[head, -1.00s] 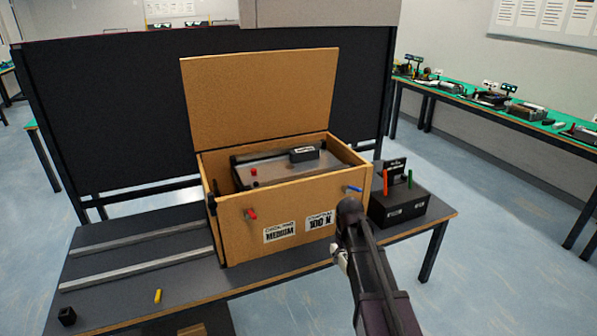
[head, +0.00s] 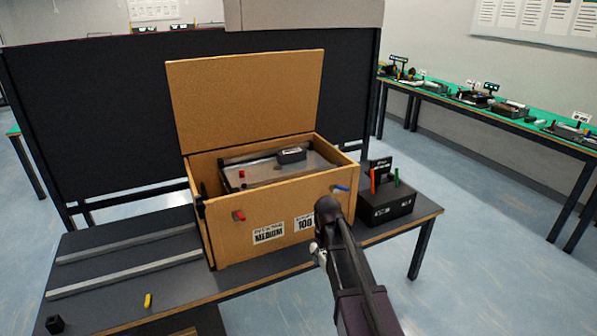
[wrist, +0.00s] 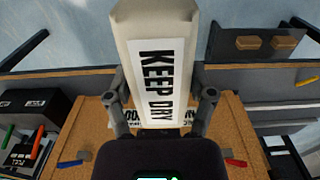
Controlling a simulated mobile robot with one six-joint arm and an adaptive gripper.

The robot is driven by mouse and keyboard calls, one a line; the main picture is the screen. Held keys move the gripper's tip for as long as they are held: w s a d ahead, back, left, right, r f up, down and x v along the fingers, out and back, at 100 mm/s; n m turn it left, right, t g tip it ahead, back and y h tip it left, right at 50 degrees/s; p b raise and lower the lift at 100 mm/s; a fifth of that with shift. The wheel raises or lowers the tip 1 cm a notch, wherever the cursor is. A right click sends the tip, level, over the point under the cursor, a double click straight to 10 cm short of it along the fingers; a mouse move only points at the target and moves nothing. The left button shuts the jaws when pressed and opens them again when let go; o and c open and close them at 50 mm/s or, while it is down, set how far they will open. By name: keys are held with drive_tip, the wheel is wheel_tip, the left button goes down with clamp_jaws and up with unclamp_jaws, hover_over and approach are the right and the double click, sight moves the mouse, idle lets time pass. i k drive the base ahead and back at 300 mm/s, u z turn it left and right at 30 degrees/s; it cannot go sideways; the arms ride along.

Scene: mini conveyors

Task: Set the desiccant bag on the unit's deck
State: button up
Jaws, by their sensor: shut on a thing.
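The white desiccant bag (wrist: 155,70), marked KEEP DRY, is held between the two fingers of my gripper (wrist: 161,100) in the wrist view. My gripper also shows in the head view (head: 319,252), in front of the right side of the cardboard box. The box's front wall hides the unit's lower part.
The open cardboard box (head: 230,235) has a raised lid (head: 245,100), a red tab (head: 239,215) and a blue tab (head: 341,188). A black stand (head: 386,207) with coloured pieces is at its right. Two grey rails (head: 125,273) and a yellow piece (head: 148,300) lie left.

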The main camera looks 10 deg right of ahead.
sight(300, 169)
drive_tip(key=z, duration=0.05)
drive_tip(key=i, duration=1)
drive_tip(key=u, duration=0.05)
